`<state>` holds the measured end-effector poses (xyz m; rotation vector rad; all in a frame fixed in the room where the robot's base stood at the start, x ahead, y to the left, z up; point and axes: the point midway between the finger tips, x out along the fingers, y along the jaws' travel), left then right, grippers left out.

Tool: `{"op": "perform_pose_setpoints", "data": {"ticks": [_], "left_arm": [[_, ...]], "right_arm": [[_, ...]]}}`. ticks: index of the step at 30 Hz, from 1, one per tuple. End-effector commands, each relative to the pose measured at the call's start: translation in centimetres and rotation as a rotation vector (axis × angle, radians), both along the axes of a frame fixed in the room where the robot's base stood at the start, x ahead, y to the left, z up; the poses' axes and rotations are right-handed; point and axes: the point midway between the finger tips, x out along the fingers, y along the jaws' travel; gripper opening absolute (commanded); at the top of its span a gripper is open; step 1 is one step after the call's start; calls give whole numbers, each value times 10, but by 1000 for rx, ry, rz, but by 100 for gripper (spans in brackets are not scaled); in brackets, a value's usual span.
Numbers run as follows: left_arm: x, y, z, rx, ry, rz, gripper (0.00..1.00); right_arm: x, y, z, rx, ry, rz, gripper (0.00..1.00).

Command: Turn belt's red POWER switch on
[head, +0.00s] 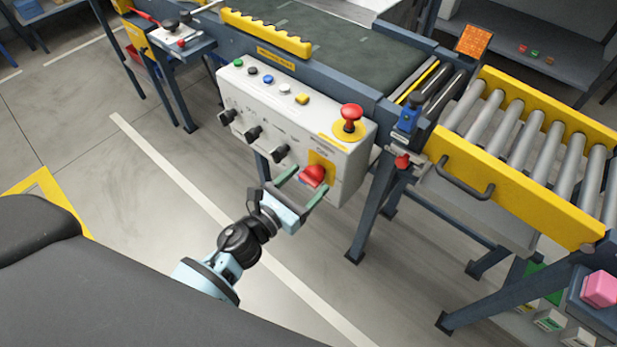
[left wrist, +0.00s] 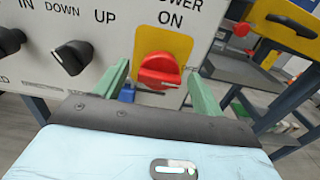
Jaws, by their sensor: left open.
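The red POWER switch (head: 313,175) sits on a yellow plate at the lower right of the white control box (head: 345,188) on the belt's side. In the left wrist view the red knob (left wrist: 159,70) shows below the words POWER and ON, with its grip bar lying roughly level. My left gripper (head: 301,184) is open, its two green fingers on either side of the knob. In the left wrist view the open fingers (left wrist: 160,85) frame the knob; I cannot tell whether they touch it. My right gripper is not in view.
A red mushroom button (head: 351,116) stands on the box's top. Several black knobs (head: 253,133) line its front, left of the switch. The dark belt (head: 345,50) lies behind, and a yellow-sided roller conveyor (head: 520,150) stands to the right. The floor in front is clear.

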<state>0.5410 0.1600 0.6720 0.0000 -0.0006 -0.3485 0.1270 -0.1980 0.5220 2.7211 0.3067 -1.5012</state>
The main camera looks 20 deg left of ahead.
Motion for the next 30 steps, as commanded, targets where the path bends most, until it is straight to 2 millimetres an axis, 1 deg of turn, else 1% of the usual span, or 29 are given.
{"op": "perform_pose_setpoints", "data": {"ticks": [1, 6, 14, 17, 24, 25, 30], "left_arm": [[6, -2, 0, 0, -1, 0, 69], [14, -5, 0, 0, 1, 0, 69], [15, -6, 0, 0, 1, 0, 69], [14, -5, 0, -1, 1, 0, 57], [14, -5, 0, -1, 1, 0, 26], [14, -5, 0, -1, 1, 0, 24], [14, -5, 0, -10, 5, 0, 24]], "right_arm": [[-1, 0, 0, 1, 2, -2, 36], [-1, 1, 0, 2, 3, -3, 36], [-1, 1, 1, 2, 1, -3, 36], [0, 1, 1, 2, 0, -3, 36], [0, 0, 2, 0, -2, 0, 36], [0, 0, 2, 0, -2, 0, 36], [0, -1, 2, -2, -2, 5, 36]]}}
